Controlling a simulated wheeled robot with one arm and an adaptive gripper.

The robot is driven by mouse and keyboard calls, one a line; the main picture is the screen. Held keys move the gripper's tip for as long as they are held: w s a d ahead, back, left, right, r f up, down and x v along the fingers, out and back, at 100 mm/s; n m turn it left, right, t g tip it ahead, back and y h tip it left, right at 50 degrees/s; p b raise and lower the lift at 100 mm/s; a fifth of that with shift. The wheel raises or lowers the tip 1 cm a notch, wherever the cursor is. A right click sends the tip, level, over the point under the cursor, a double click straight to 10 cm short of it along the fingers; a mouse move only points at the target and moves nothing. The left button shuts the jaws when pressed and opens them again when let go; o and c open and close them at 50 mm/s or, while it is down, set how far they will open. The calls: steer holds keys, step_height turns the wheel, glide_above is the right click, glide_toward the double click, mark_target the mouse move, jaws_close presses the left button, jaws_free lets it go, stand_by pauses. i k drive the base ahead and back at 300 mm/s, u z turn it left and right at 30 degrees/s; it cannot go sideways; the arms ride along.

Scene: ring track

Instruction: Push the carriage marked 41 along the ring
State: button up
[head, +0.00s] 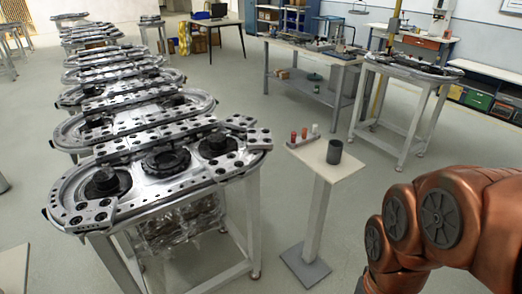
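An oval metal ring track (150,203) on a light frame stands at the left front in the head view. Flat grey carriages with dark holes sit along its rim. One carriage (258,138) is at the right end, and another (88,214) is at the near left. The numbers on them are too small to read, so I cannot tell which is marked 41. My copper-coloured arm fills the lower right, apart from the track. My gripper is outside the picture.
A narrow pedestal (315,170) right of the track bears a dark cup (334,151) and small coloured pieces. More ring tracks (135,114) line up behind. A workbench (310,48) and another track table (415,66) stand farther back. Grey floor is clear between them.

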mark_target(221, 168)
steer(key=k, duration=0.45)
steer(key=u, duration=0.65)
steer(key=i, duration=0.5)
steer(key=u, duration=0.6)
steer(key=i, duration=1.05)
steer(key=z, duration=0.1)
